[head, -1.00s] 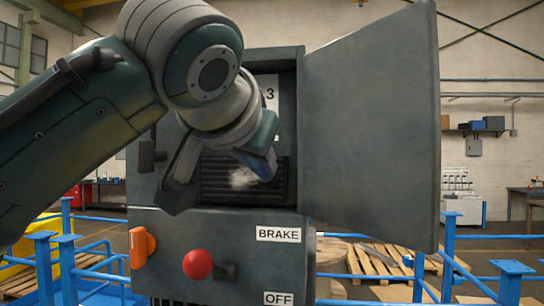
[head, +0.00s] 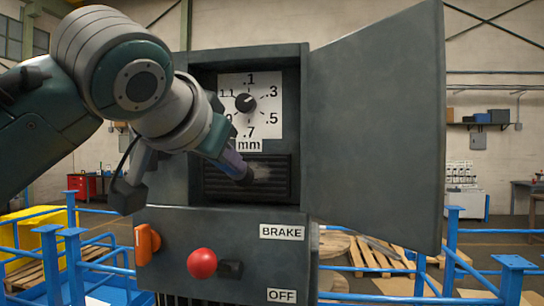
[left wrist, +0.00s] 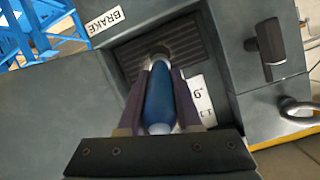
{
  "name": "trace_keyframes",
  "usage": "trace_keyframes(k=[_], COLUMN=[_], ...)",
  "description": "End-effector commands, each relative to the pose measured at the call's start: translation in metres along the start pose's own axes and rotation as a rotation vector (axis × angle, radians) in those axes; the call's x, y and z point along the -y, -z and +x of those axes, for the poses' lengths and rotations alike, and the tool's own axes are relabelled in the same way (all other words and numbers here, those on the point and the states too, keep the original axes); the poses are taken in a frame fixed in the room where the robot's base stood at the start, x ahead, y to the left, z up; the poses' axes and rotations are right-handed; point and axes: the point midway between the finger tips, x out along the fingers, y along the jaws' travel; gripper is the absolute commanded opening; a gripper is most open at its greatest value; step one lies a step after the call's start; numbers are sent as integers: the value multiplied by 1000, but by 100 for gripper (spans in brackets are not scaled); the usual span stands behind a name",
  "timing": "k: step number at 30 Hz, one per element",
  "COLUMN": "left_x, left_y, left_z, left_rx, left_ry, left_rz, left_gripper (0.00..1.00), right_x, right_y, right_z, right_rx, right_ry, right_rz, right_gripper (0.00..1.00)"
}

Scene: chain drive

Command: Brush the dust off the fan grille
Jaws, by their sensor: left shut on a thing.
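The fan grille (head: 277,183) is a dark slatted panel low inside the open cabinet, below the dial. It also shows in the left wrist view (left wrist: 196,48). My left gripper (head: 234,164) is shut on a brush with a blue handle (left wrist: 160,98). The brush's dark bristle head (head: 247,176) points at the grille and appears to touch its middle; exact contact is hard to tell. A faint pale dust patch (head: 264,171) shows beside the bristles. The arm and brush hide the left part of the grille in the head view. My right gripper is not in view.
The cabinet door (head: 375,130) stands open on the right. A dial plate (head: 265,122) sits above the grille. A red knob (head: 202,263) and an orange switch (head: 146,244) stick out below. Blue railings (head: 450,235) stand around the cabinet.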

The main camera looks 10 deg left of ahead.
Motion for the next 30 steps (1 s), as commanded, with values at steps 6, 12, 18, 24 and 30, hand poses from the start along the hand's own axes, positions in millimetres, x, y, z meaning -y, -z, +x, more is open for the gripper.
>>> trace_keyframes(k=[6, 12, 18, 24, 30], left_x=[19, 21, 20, 18, 15], left_y=[-6, -7, -8, -14, -22], left_z=[-1, -1, -6, -26, -47], left_rx=[1, -2, -1, -2, 0], left_ry=[1, -1, -1, -2, -3], left_rz=[1, 0, 1, 2, 1], left_gripper=[0, 0, 0, 0, 0], right_x=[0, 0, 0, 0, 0], right_y=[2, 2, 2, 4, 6], right_z=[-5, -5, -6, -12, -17], right_rx=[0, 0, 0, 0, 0], right_ry=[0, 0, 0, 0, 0], right_rz=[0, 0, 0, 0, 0], right_gripper=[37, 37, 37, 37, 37])
